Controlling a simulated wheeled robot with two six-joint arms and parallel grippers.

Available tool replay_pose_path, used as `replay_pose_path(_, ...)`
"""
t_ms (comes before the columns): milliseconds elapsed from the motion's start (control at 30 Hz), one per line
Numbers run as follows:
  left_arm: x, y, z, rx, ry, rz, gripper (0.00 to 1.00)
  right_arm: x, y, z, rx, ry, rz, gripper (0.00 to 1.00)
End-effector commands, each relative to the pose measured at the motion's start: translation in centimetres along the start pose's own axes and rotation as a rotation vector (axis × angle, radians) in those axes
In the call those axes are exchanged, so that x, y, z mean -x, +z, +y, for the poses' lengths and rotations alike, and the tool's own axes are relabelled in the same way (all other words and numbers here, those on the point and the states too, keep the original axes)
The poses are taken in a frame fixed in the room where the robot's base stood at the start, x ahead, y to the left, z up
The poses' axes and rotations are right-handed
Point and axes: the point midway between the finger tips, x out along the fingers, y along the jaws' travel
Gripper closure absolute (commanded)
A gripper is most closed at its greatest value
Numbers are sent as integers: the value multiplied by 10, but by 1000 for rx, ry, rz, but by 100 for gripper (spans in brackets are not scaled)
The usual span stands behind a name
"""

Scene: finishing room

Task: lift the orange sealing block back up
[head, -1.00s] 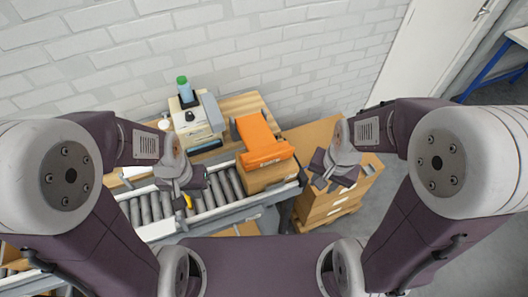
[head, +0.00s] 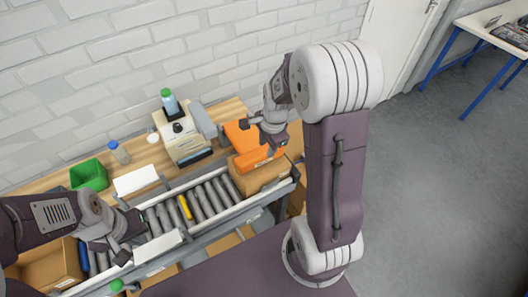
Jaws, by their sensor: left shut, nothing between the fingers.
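The orange sealing block (head: 238,138) is low at the right end of the roller conveyor, its front lip just above a brown carton (head: 262,178). My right gripper (head: 262,138) is over the block's right part and hides some of it; its fingers look apart. I cannot tell whether it touches the block. My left gripper (head: 119,250) is shut and empty at the conveyor's left part, far from the block.
The roller conveyor (head: 207,199) has a yellow roller (head: 184,207). Behind it stand a beige machine (head: 183,143), a green bin (head: 89,175), a blue-capped bottle (head: 120,153) and a white sheet (head: 135,180). An open carton (head: 50,268) is at lower left. Floor at right is clear.

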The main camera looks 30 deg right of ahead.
Motion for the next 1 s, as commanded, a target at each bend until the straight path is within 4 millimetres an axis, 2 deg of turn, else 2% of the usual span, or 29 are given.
replay_pose_path(100, 0, 0, 0, 0, 0, 0, 100, -24, 0, 1, 1, 5, -1, 64)
replay_pose_path(200, 0, 0, 0, 0, 0, 0, 100, -38, 0, 1, 1, 3, -1, 64)
replay_pose_path(333, -1, 0, 0, 0, 0, 0, 100, -46, 0, 0, 1, 0, 0, 64)
replay_pose_path(567, -1, 0, 0, 0, 0, 0, 100, -47, 0, 0, 1, -1, 1, 64)
replay_pose_path(600, -1, 0, 0, 0, 0, 0, 100, -47, 0, 0, 1, -1, 1, 75)
replay_pose_path(700, -1, 0, 0, 0, 0, 0, 100, -47, 0, 0, 1, -1, 1, 100)
replay_pose_path(1000, -1, 0, 0, 0, 0, 0, 100, -47, 0, 0, 1, -1, 1, 100)
